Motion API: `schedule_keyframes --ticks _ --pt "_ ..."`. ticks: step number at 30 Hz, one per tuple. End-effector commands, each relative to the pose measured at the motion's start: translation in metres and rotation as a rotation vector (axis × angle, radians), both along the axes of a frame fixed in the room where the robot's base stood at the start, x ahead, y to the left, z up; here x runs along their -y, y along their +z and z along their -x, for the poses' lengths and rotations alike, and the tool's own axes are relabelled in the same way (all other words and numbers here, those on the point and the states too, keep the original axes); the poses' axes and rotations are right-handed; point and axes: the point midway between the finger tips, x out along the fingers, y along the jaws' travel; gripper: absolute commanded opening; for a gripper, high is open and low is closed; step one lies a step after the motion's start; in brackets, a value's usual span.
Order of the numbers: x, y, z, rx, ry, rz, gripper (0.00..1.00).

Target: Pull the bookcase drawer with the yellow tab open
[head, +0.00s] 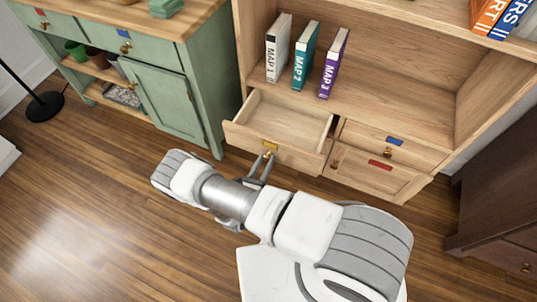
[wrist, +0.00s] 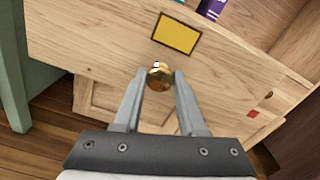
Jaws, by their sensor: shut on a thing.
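The bookcase drawer with the yellow tab (head: 270,145) is pulled out from the bookcase, and its empty inside shows in the head view. In the wrist view the yellow tab (wrist: 177,34) sits on the drawer front above a round brass knob (wrist: 159,75). My gripper (head: 266,163) is at the front of this drawer, with its fingers shut on the knob. In the wrist view my gripper (wrist: 158,84) has one finger on each side of the knob. The arm hides part of the floor below.
A blue-tab drawer (head: 394,141) and a red-tab door (head: 380,164) beside the open drawer are shut. Books (head: 303,55) stand on the shelf above. A green cabinet (head: 170,95) stands close on the left, a dark cabinet (head: 500,215) on the right.

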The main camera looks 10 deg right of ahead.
Motion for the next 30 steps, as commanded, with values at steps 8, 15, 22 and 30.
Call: schedule_keyframes --ticks 8,15,22,30 --pt "-0.0022 -0.0018 0.0056 -0.004 -0.002 -0.002 0.00" --pt "-0.0020 -0.0018 0.0054 -0.004 -0.002 -0.002 0.51" --pt "-0.0025 -0.0009 0.0046 -0.002 -0.001 -0.002 0.70" --pt "-0.0066 0.0000 0.0093 -0.001 0.001 -0.001 0.70"
